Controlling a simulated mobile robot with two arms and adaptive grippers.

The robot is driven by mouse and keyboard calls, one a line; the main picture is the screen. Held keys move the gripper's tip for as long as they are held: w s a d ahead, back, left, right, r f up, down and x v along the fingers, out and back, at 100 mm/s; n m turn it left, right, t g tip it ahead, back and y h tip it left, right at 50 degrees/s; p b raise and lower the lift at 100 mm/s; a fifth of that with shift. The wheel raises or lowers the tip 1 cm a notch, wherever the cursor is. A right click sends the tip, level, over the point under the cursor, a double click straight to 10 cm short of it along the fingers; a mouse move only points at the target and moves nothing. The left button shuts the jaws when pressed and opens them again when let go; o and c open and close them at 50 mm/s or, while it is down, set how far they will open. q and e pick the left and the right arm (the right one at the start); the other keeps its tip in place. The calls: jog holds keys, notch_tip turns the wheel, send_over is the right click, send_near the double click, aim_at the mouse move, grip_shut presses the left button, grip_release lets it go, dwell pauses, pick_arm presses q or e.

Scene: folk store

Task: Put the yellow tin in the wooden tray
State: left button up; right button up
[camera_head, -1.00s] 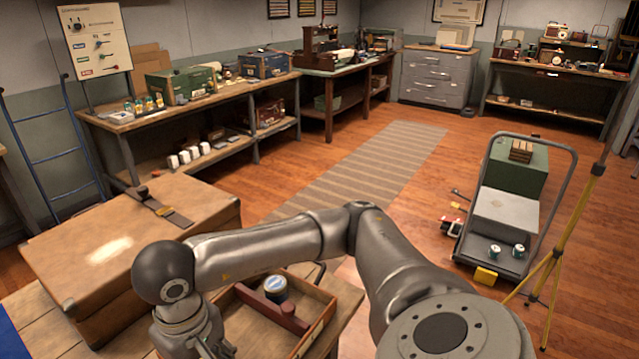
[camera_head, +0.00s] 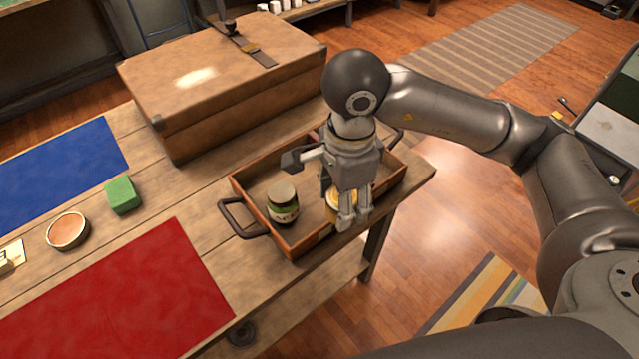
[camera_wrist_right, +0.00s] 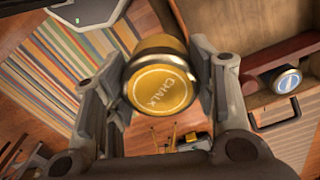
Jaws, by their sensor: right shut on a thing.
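The yellow tin (camera_head: 334,198) shows only partly in the head view, behind the fingers of my right gripper (camera_head: 354,218). In the right wrist view the tin's yellow lid (camera_wrist_right: 162,88), marked "CHALK", sits between the two fingers, which are shut on it. The wooden tray (camera_head: 305,243) lies on the bench. In the head view the gripper and tin overlap the tray's right part; in the wrist view the tray is to the right of the tin, with floor behind the tin. The exact height is unclear. My left gripper is not in view.
A blue-labelled round lid (camera_wrist_right: 286,80) shows at the tray in the wrist view. A big brown case (camera_head: 225,85) lies behind. A red mat (camera_head: 125,290), blue mat (camera_head: 60,170), green block (camera_head: 122,195) and round dish (camera_head: 68,231) lie left.

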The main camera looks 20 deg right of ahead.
jog(key=m, duration=0.2)
jog(key=a+m, duration=0.1)
jog(key=m, duration=0.2)
jog(key=shift+m+b, duration=0.3)
jog(key=w+f+p, duration=0.1)
jog(key=w+f, duration=0.3)
jog(key=w, duration=0.4)
send_over(315, 195)
jog(key=f, duration=0.3)
jog(key=f+p, duration=0.1)
jog(key=f, duration=0.1)
jog(key=shift+s+f, duration=0.1)
jog(key=shift+s, duration=0.15)
jog(key=shift+w+f, duration=0.3)
jog(key=shift+f, duration=0.1)
notch_tip(315, 195, down, 2)
jog(key=shift+f+p, duration=0.2)
jog(key=shift+p, duration=0.45)
jog(key=shift+f, duration=0.25)
jog(key=shift+f, duration=0.1)
